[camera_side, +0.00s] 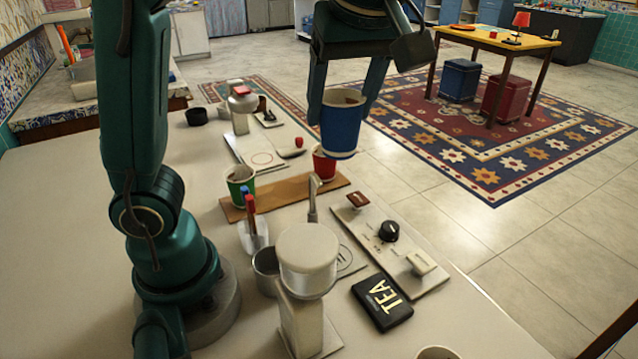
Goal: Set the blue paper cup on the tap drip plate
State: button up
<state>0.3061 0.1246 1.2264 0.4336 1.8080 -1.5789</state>
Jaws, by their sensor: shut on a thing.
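The blue paper cup (341,128) is held in the air between the fingers of my gripper (344,100). The cup looks about upright, mouth up, and it is clear of the worktop. In the picture it hangs just above and to the right of a red cup (324,166). A pale flat plate with ring marks (352,262) lies beside the front white dispenser (308,262), partly hidden by it. I cannot tell which plate is the tap drip plate.
A green cup (240,186) stands on a brown board (285,194), with the red cup near it.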

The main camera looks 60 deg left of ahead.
notch_tip(320, 180, down, 20)
jog(key=shift+f, duration=0.2)
dwell(0.6)
jog(key=shift+f, duration=0.15)
jog(key=o, duration=0.8)
jog(key=shift+o, duration=0.2)
jog(key=v, duration=1.2)
